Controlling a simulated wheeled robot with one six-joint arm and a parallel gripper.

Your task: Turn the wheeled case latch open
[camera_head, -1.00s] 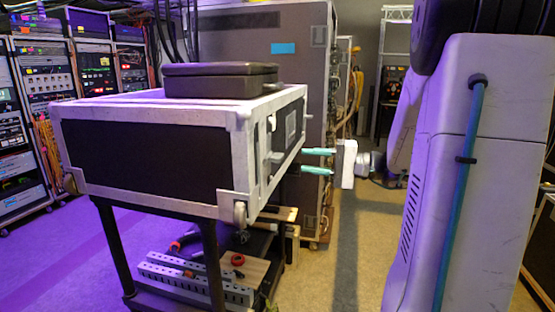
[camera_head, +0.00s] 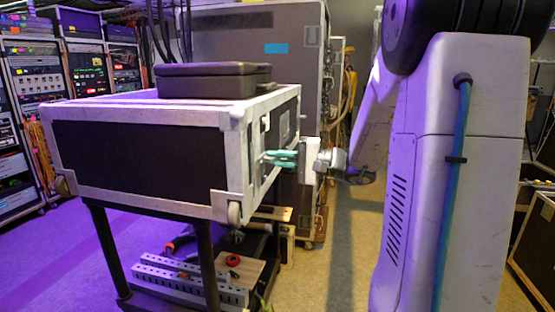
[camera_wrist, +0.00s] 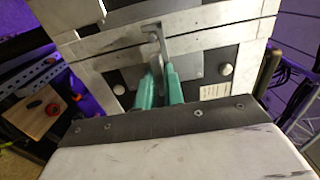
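The wheeled case (camera_head: 135,142) has black panels and pale metal edges and lies on a black cart. Its latch, a grey metal lever, shows in the wrist view (camera_wrist: 157,42) on the case's end face, which is seen edge-on at right in the head view. My gripper (camera_head: 268,158) has teal fingers reaching to that face. In the wrist view the fingers (camera_wrist: 158,78) stand close together on either side of the lever's lower part, and appear shut on it. The fingers partly hide the lever's lower end.
A dark box (camera_head: 213,80) lies on top of the case. The cart's lower shelf (camera_head: 190,290) holds perforated metal rails and a red tape roll. A tall flight case (camera_head: 255,45) stands behind. Equipment racks (camera_head: 38,85) line the left. Floor is open at centre right.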

